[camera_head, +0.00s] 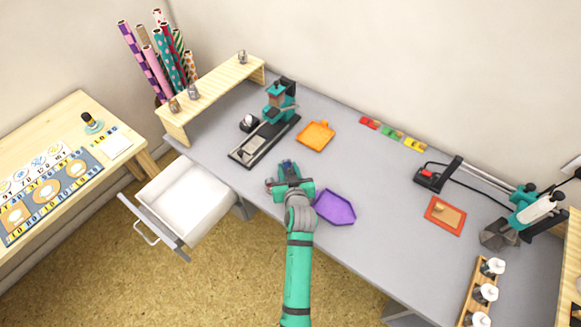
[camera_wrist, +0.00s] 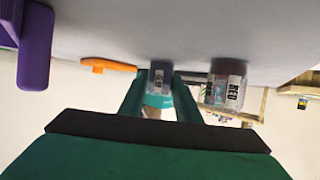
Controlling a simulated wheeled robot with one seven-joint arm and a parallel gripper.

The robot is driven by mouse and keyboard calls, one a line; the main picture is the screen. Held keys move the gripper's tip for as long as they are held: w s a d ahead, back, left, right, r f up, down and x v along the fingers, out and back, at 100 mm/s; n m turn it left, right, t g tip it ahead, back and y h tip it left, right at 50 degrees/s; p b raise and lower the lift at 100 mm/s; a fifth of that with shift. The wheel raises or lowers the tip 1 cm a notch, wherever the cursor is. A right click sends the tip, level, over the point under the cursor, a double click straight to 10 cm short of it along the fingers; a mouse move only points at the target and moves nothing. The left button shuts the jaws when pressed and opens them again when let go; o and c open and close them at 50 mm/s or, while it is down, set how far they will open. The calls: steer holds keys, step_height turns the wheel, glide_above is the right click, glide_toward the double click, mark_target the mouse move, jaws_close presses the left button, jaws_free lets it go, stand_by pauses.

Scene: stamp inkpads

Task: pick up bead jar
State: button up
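My gripper (camera_head: 288,170) is over the front of the grey table, left of the purple tray (camera_head: 335,207). In the wrist view, a small clear jar with blue-grey contents and a label (camera_wrist: 160,76) stands between my two teal fingers. The fingers are apart, one on each side, with what look like narrow gaps. A second clear jar (camera_wrist: 227,88) with reddish contents and a label that seems to read RED stands to the right in that view, outside the fingers. In the head view the jars are small and partly hidden by my gripper.
An orange tray (camera_head: 316,135) and a black and teal press (camera_head: 272,120) stand behind my gripper. An open white drawer (camera_head: 185,200) juts out at the left. A red tray (camera_head: 444,216) lies farther right. The table between the purple and red trays is clear.

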steer(key=shift+c, duration=1.4)
steer(key=shift+r, duration=0.1)
steer(key=shift+r, duration=0.65)
steer(key=s+r, duration=1.1)
steer(key=s, duration=0.3)
steer(key=shift+r, duration=0.25)
